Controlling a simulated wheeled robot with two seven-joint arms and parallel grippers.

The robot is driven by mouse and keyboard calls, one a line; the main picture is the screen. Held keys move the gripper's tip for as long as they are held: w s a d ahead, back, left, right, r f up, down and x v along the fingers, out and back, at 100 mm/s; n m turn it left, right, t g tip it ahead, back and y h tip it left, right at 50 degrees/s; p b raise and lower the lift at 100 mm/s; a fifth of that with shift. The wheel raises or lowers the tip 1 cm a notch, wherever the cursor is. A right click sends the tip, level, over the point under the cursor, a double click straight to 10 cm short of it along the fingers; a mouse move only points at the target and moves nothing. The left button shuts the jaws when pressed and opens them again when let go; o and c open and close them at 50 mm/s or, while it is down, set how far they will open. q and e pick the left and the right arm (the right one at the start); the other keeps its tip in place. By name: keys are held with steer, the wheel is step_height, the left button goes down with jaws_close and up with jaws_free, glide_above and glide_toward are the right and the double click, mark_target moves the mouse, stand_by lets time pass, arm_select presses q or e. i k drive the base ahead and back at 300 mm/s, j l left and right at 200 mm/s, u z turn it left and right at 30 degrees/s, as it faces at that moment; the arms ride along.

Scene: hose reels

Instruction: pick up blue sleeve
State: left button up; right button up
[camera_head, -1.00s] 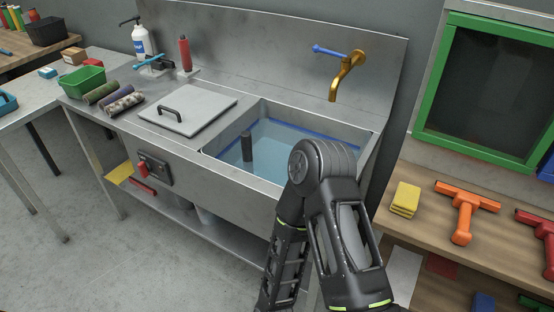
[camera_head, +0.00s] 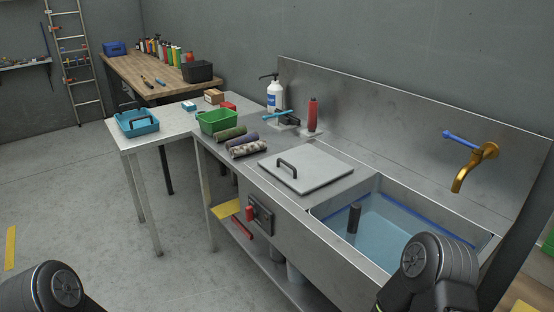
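Several rolled sleeves lie side by side on the metal counter, left of the sink lid. One is dark green (camera_head: 229,134), one is a dull bluish-purple (camera_head: 242,140), and the nearest is mottled grey (camera_head: 249,149). The bluish-purple one looks closest to blue, but its colour is hard to tell at this size. Only rounded links of my two arms show, at the lower left and lower right corners. Neither gripper is in view, and no gripper is near the sleeves.
A green bin (camera_head: 217,121) stands just behind the sleeves. A grey lid with a black handle (camera_head: 306,172) covers the counter to their right, beside the water-filled sink (camera_head: 385,243). A white side table (camera_head: 178,124) holds a blue tray (camera_head: 137,123). The floor at left is clear.

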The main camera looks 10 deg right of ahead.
mark_target(254, 136)
steer(key=i+j+u, duration=0.1)
steer(key=i+j, duration=0.2)
steer(key=i, duration=0.15)
steer(key=i+j+u, duration=0.1)
steer(key=i, duration=0.35)
steer(key=i+j, duration=0.35)
steer(key=i+j+u, duration=0.15)
steer(key=i, duration=0.4)
steer(key=i+j+u, duration=0.1)
steer(key=i, duration=0.35)
steer(key=j, duration=0.05)
